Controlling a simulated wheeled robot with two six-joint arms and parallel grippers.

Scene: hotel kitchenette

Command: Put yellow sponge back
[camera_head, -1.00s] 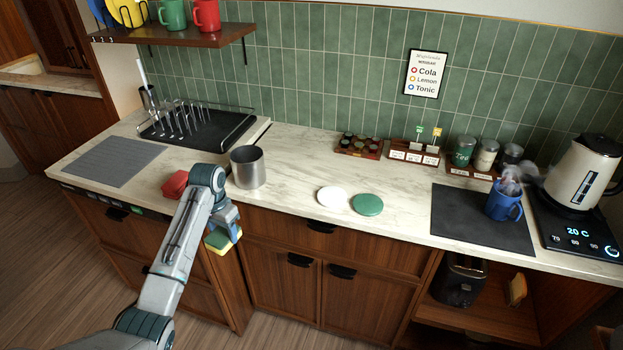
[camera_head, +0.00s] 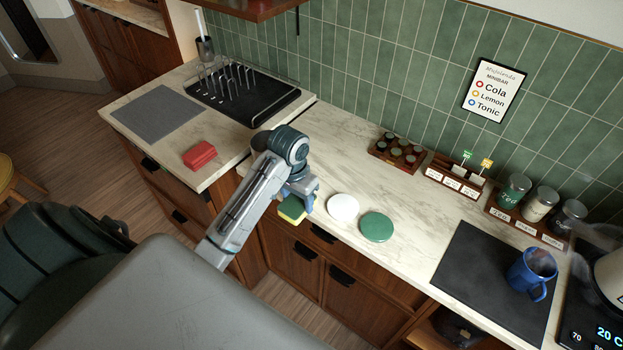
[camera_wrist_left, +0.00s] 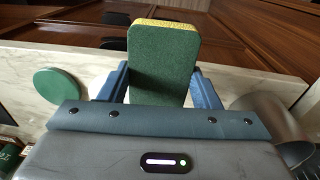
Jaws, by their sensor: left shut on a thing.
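The yellow sponge (camera_head: 292,209), with a green scouring side, is held by my left gripper (camera_head: 301,195) in front of the counter's front edge. In the left wrist view, the sponge (camera_wrist_left: 163,62) stands between the two blue fingers of the gripper (camera_wrist_left: 160,85), its green face toward the camera and a thin yellow edge at its far end. The left gripper is shut on it. A red sponge-like block (camera_head: 199,155) lies on the left counter near its front edge. My right gripper is not in view.
A white disc (camera_head: 343,207) and a green disc (camera_head: 377,227) lie on the counter right of my left gripper. A black dish rack (camera_head: 270,97) and grey mat (camera_head: 155,112) are at the left. A blue mug (camera_head: 528,275) stands on a dark mat (camera_head: 470,290).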

